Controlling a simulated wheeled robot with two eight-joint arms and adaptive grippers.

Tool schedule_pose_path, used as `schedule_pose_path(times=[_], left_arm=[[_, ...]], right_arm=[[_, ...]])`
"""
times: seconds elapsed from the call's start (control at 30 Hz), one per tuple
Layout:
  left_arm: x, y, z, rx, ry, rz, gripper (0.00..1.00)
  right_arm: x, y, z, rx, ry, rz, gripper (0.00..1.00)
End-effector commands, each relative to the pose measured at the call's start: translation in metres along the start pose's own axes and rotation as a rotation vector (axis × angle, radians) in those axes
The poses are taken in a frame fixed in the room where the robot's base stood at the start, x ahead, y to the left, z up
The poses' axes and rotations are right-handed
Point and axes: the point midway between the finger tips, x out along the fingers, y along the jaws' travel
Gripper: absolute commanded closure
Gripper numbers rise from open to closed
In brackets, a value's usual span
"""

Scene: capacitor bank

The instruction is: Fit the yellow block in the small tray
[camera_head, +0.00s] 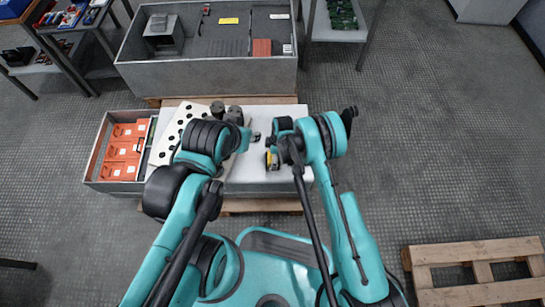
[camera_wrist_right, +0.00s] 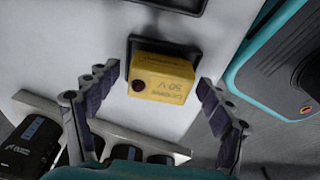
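The yellow block (camera_wrist_right: 165,78), with printed lettering and a dark round spot, is at a small black tray (camera_wrist_right: 132,46) on the white surface. The tray's rim shows behind the block and at its sides. The block covers the near part, so I cannot tell whether it sits fully inside. My right gripper (camera_wrist_right: 158,84) is open, with one finger on each side of the block and visible gaps. In the head view a bit of the block (camera_head: 271,161) shows beside my right gripper (camera_head: 274,149). My left gripper (camera_head: 250,138) is mostly hidden; its fingers are unclear.
Another black tray (camera_wrist_right: 172,3) lies beyond. Black cylinders (camera_wrist_right: 35,140) stand at lower left in the wrist view. A white holed plate (camera_head: 166,143) and a crate (camera_head: 88,170) of orange boxes are left. A large grey bin (camera_head: 205,75) stands behind. Floor is clear at right, before a pallet (camera_head: 475,250).

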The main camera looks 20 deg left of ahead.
Motion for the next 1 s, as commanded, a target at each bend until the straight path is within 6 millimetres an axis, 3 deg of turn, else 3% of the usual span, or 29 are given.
schedule_pose_path(times=[0.27,0.7,1.0], left_arm=[[0.0,0.0,0.0,0.0,0.0,0.0,0.6],[0.0,0.0,0.0,0.0,0.0,0.0,0.6],[0.0,0.0,0.0,0.0,0.0,0.0,0.6]], right_arm=[[-0.01,0.0,0.0,0.0,0.0,0.0,0.2],[-0.098,0.0,0.0,0.001,0.0,0.0,0.2],[-0.12,0.0,0.0,0.0,0.0,0.0,0.2]])
